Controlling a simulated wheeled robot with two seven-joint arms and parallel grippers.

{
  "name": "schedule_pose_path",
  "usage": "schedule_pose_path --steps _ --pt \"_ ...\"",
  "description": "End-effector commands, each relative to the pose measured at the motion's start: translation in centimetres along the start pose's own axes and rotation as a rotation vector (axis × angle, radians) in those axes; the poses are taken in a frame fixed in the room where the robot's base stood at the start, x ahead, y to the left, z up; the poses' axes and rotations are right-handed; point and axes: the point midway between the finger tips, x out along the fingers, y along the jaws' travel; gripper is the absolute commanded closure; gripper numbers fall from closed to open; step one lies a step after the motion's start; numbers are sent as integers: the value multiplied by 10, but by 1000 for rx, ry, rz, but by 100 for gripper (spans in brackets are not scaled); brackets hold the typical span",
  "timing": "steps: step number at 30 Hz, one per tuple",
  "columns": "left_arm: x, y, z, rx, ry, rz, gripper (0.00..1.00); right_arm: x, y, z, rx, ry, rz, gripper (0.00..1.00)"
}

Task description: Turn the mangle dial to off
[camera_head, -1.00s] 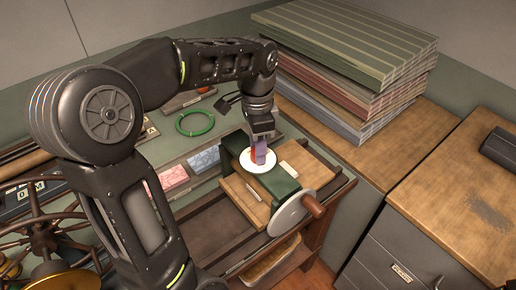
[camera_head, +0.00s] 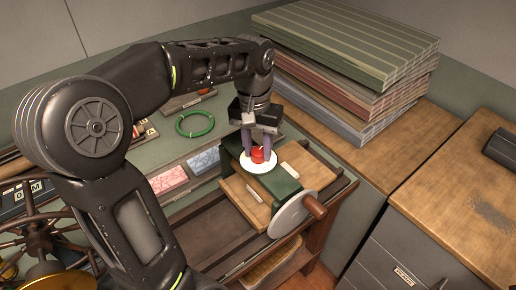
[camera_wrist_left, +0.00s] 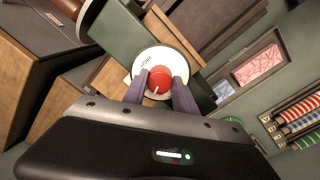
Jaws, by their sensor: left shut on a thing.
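The mangle (camera_head: 287,187) is a green frame with wooden boards, standing on the green bench. Its dial is a round white plate (camera_head: 259,169) with a red knob (camera_head: 258,154) on top. In the left wrist view the red knob (camera_wrist_left: 160,78) sits at the middle of the white plate (camera_wrist_left: 178,61), which bears small dark lettering I cannot read surely. A white mark on the knob points toward the gripper body. My left gripper (camera_head: 259,152) reaches down from above, its two purple-grey fingers shut on opposite sides of the knob. My right gripper is not in view.
A hand wheel with a wooden handle (camera_head: 314,206) sticks out at the mangle's front right. Folded striped cloths (camera_head: 345,60) are stacked behind it. A green ring (camera_head: 195,124) and pink and blue bundles lie left. A wooden-topped cabinet (camera_head: 450,190) stands right.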

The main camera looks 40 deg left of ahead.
Motion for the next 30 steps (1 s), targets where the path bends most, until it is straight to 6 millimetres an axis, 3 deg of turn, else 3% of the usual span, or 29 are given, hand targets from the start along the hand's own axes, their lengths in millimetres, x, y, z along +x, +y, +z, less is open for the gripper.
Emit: schedule_pose_path --steps 30 --pt "0 0 0 -954 47 2 100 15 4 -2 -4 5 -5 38"
